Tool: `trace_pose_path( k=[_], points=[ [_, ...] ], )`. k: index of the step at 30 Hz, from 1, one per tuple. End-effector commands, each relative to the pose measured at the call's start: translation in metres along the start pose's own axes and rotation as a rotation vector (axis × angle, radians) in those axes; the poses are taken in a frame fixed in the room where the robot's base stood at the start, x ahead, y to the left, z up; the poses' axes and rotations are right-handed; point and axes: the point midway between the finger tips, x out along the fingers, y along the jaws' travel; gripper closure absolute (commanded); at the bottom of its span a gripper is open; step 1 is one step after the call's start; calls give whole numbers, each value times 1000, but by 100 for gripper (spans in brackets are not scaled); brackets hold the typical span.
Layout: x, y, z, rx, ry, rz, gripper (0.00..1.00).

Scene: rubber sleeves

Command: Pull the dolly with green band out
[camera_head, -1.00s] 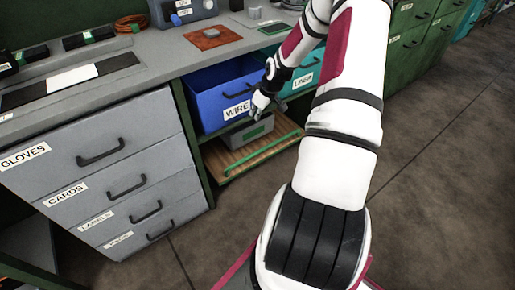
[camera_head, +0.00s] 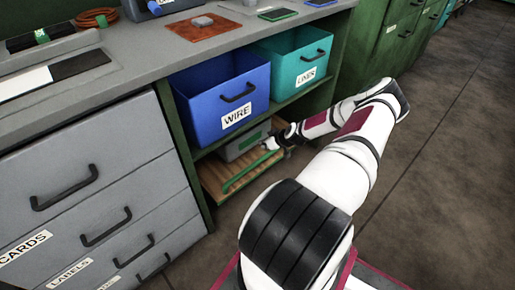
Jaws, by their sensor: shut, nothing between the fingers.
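The dolly (camera_head: 213,178) is a low wooden platform under the shelf, below the blue bin. A green band (camera_head: 245,173) runs along its front edge. A grey box with a green patch (camera_head: 233,149) sits on it. My gripper (camera_head: 269,144) is shut and empty at the right end of the green band, close to the grey box. I cannot tell whether it touches the band. My arm reaches in from the right, and the gripper partly hides the dolly's right end.
A blue WIRE bin (camera_head: 199,102) and a teal LINER bin (camera_head: 287,68) stand on the shelf above. Grey drawers (camera_head: 130,190) stand left of the dolly. The dark floor (camera_head: 440,170) is open at the right.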

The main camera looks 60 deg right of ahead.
Motion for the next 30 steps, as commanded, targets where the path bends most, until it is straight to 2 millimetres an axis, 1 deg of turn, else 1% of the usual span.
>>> trace_pose_path(
  k=[5,12,18,20,24,30],
  points=[
    [26,-1,1,-1,0,-2,100],
    [71,-2,1,-2,0,-3,100],
    [100,-1,2,-1,-1,-2,100],
    [91,1,10,2,-2,0,100],
    [82,0,22,1,-1,-2,100],
    [75,-1,32,-1,-1,-1,100]
  ],
)
